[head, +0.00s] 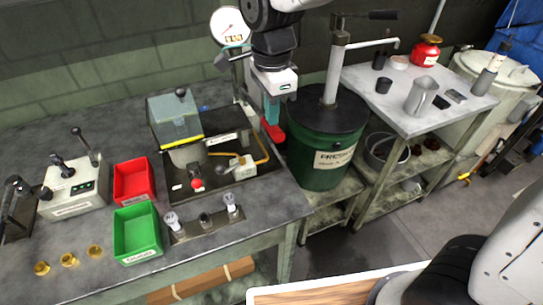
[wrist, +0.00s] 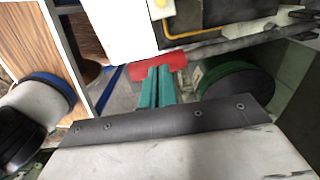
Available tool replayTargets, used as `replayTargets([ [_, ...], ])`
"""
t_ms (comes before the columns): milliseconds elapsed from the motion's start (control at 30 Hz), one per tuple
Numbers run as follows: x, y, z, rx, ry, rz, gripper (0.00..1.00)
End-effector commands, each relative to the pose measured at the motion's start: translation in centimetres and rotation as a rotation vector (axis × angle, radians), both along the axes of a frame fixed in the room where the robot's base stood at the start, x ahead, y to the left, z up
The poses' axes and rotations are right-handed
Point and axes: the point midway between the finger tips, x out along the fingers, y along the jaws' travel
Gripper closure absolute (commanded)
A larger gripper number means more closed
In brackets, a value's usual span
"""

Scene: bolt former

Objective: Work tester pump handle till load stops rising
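The dial reading is too small to tell. Its pump handle has a red grip (head: 274,131) at the bench's right side, beside the green drum. In the wrist view the red grip (wrist: 172,62) lies crosswise at my fingertips, on the end of a grey bar. My gripper (head: 271,118) points down with its teal fingers close together, tips at or on the grip. Whether they touch it is not clear. Nothing shows held between them.
A green drum (head: 322,150) with a dark lid and upright pump stands right of the grip. A side table (head: 440,120) holds a jug and small items. Red (head: 134,181) and green (head: 137,232) bins and a control box (head: 75,188) stand on the bench at left.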

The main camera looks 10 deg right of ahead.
Motion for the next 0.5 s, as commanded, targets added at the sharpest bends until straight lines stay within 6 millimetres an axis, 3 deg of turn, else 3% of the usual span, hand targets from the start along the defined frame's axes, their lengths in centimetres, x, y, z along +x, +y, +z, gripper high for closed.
replayTargets([
  [500,0.0,0.0,-3.2,-0.002,0.002,0.000,1.00],
])
